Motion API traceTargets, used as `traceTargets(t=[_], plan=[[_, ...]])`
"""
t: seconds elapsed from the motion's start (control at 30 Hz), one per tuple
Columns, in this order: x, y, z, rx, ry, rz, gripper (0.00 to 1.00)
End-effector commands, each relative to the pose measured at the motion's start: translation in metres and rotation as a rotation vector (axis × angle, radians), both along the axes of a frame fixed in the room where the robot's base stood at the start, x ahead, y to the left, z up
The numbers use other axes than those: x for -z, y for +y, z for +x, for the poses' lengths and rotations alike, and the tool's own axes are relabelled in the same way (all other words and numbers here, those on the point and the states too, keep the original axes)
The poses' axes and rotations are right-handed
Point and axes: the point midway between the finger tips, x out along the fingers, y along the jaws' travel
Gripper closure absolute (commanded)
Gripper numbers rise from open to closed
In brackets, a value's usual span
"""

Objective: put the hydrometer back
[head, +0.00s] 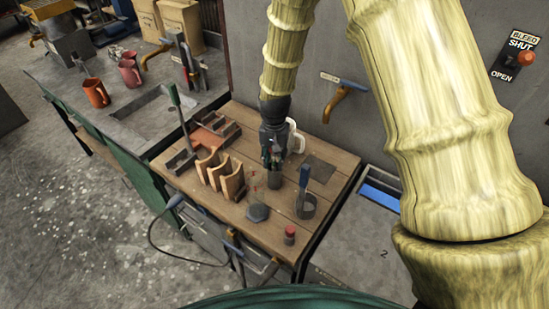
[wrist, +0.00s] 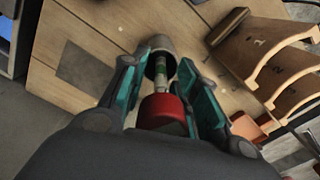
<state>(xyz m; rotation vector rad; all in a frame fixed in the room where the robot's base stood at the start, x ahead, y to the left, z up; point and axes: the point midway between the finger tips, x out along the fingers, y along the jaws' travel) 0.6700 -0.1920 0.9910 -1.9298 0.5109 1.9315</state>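The hydrometer appears to be the slim piece with a red top (wrist: 165,112) and a pale stem with a green band (wrist: 160,68), seen in the wrist view. Its far end points into a grey cylindrical cup (wrist: 158,45); how deep it sits I cannot tell. My gripper (wrist: 165,68) has its teal fingers on both sides of the red top and stem; whether they press on it is unclear. In the head view my gripper (head: 272,160) is right above the grey cup (head: 274,181) on the wooden bench top, hiding most of the hydrometer.
Curved wooden holders (head: 221,176) stand left of the cup. A white-handled mug (head: 297,138) stands behind my gripper.

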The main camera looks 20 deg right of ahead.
Motion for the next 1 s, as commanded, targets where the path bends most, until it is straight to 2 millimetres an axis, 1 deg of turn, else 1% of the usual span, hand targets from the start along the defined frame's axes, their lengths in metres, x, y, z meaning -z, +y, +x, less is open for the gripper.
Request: traceTargets(t=[0.17, 0.33, 1.0], plan=[[-0.005, 0.0, 0.0, 0.0, -0.001, 0.0, 0.7], [-0.018, 0.0, 0.001, 0.0, -0.003, -0.001, 0.7], [-0.099, 0.0, 0.001, 0.0, -0.002, 0.0, 0.7]])
